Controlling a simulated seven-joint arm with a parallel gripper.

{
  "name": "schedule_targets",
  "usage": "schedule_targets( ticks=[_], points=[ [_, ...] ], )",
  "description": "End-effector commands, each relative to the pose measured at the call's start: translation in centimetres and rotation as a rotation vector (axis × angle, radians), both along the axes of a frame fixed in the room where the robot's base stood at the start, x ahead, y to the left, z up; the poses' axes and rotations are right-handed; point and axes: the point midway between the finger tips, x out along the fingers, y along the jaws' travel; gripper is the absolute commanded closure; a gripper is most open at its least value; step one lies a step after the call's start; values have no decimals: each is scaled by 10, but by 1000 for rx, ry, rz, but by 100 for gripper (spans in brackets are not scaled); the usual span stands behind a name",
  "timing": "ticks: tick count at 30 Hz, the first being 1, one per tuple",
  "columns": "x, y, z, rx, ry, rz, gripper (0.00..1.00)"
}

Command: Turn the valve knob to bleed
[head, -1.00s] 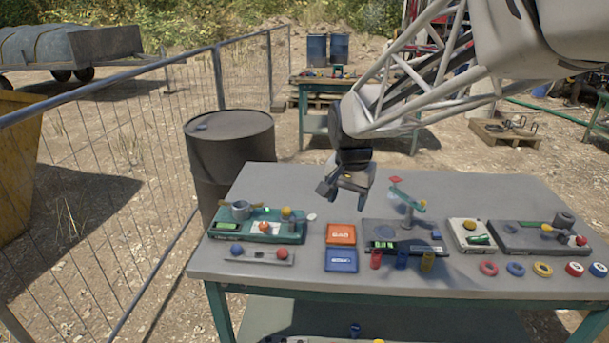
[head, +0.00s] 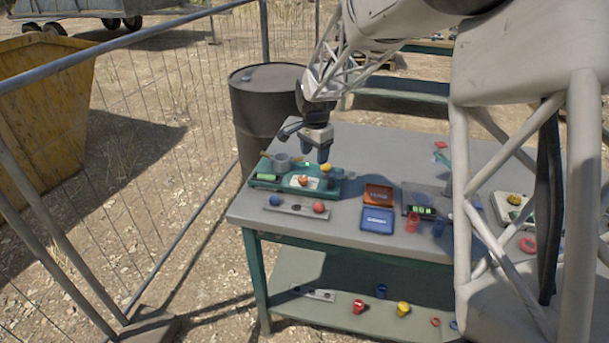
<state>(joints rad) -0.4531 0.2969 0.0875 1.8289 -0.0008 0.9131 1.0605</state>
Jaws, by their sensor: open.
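A green panel (head: 267,184) lies at the table's left end. It carries a small orange-red knob (head: 303,181) on a white plate, a yellow ball knob (head: 326,168), a grey cup (head: 282,161) and a lit green display (head: 267,176). Which knob is the valve knob, and any bleed marking, I cannot tell at this size. My gripper (head: 319,158) is open and empty, pointing down over the panel's back right part. Its fingertips appear just above or behind the yellow knob; I cannot tell whether they touch it.
A bar with a blue and a red ball (head: 297,207) lies in front of the panel. Orange (head: 378,195) and blue (head: 377,220) trays lie to the right. A dark barrel (head: 262,105) stands behind the table's left corner. My arm hides much of the table's right side.

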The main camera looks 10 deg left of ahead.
Motion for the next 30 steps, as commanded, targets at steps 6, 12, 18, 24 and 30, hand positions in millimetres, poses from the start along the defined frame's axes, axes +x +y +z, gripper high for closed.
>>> schedule_targets(
  ticks=[6,12,18,24,30],
  points=[
    [14,32,-23,-5,11,-32,40],
    [17,39,-29,-6,14,-43,40],
    [17,39,-29,-6,14,-43,40],
    [17,39,-31,-6,14,-43,40],
    [16,39,-43,-7,16,-43,40]
  ],
)
